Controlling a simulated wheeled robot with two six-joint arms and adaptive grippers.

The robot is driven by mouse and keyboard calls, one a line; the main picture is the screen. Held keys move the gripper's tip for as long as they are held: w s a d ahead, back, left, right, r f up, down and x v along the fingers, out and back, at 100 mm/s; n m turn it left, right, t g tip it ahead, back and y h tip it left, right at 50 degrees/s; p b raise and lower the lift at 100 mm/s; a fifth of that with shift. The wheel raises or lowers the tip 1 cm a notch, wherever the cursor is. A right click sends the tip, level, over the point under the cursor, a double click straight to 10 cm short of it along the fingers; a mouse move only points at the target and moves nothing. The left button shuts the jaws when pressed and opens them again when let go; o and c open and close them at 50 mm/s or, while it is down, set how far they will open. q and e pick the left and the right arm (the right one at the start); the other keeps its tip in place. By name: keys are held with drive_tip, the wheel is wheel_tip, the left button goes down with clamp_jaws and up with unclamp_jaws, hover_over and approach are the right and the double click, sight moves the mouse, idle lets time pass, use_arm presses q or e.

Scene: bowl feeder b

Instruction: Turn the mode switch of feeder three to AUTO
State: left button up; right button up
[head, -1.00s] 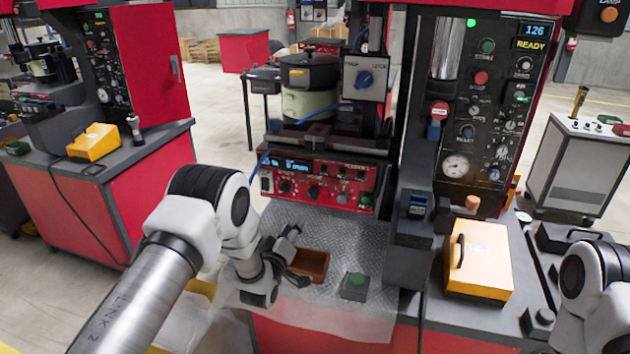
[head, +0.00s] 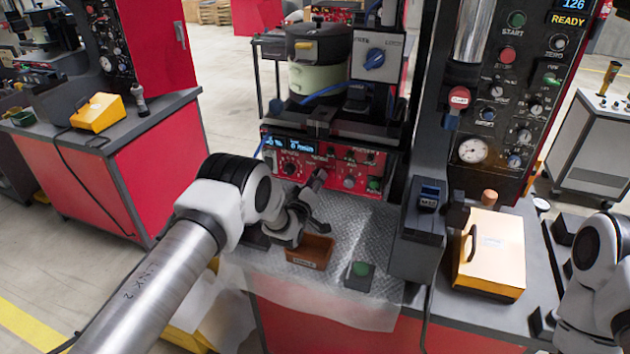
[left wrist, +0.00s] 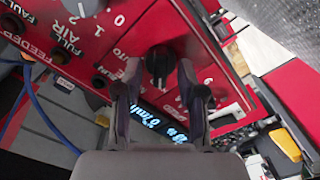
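The red control panel (head: 345,170) sits below the bowl feeder (head: 318,75) in the head view. The left wrist view shows this panel (left wrist: 200,30) up close, rotated, with a black knob (left wrist: 158,62). A partly hidden label ending in "UTO" is beside the knob; I cannot read clearly which way it points. My left gripper (head: 316,182) is right before the panel. In the wrist view its two fingers (left wrist: 158,85) are apart, with the knob between or just beyond their tips; contact is not clear. My right gripper is out of view; only part of its arm shows.
A brown bin (head: 310,252) and a green button box (head: 360,275) stand on the metal worktop below the panel. A blue rotary switch (head: 374,59) is on a grey box above. A yellow-lidded case (head: 490,250) lies to the right.

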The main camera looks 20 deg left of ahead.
use_arm(q)
drive_tip(key=shift+s+r, duration=0.1)
drive_tip(key=shift+s, duration=0.05)
clamp_jaws()
drive_tip(key=shift+d+m+b, duration=0.1)
drive_tip(key=shift+m+b, duration=7.5)
drive_tip(key=shift+m, duration=1.3)
